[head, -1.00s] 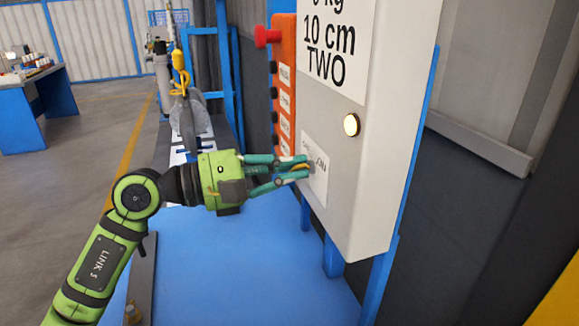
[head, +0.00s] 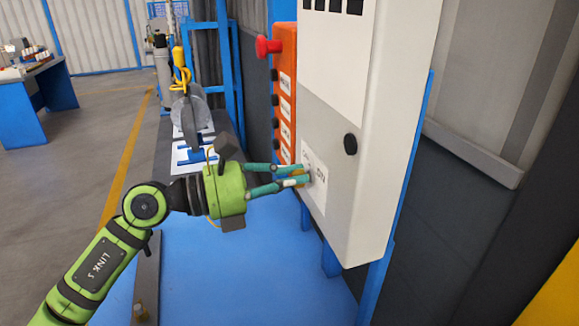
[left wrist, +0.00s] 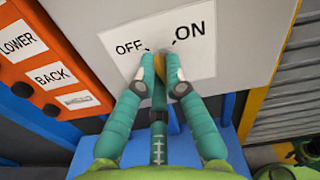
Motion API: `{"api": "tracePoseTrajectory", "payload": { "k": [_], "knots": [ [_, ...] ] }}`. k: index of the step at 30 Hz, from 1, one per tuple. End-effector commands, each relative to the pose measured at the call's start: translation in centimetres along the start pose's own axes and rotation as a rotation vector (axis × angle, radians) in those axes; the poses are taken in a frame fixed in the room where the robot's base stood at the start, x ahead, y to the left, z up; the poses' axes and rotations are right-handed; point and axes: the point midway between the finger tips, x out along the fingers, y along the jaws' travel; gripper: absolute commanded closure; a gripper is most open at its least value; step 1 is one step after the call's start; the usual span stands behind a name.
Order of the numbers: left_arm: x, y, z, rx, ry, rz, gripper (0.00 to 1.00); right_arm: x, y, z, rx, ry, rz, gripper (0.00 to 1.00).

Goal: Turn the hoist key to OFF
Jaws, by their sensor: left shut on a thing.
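The hoist key, a small yellow piece (left wrist: 160,66), shows between my fingers in the left wrist view, mostly hidden by them. It sits at a white label (left wrist: 205,62) with OFF on the left and ON on the right. My left gripper (head: 304,175) is shut on the key, its teal fingers up against the label; it also shows in the left wrist view (left wrist: 161,84). I cannot tell exactly which mark the key points at. The label is on the front of a grey control box (head: 375,110). A round lamp (head: 350,144) on it is dark.
An orange button panel (head: 286,60) with a red knob (head: 268,46) stands just left of the box. A grey hoisted part (head: 187,108) hangs by a yellow hook (head: 180,65) behind my arm. A blue table (head: 35,105) stands far left.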

Motion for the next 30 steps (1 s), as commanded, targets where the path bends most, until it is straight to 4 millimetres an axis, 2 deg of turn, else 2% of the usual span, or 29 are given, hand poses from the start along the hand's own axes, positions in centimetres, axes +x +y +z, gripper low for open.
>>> {"api": "tracePoseTrajectory", "payload": {
  "k": [1,15,30],
  "knots": [
    [0.0,0.0,0.3,-0.049,0.002,0.001,1.0,-0.9,0.0,-0.1,0.0,0.0,0.0,0.6],
    [0.0,0.0,0.1,-0.432,0.001,0.001,1.0,-4.9,0.1,-0.5,0.001,0.0,0.0,0.6],
    [0.0,0.1,-0.2,-0.582,0.0,0.0,1.0,-6.4,0.1,-0.6,0.0,0.0,-0.001,0.6]
  ]
}}
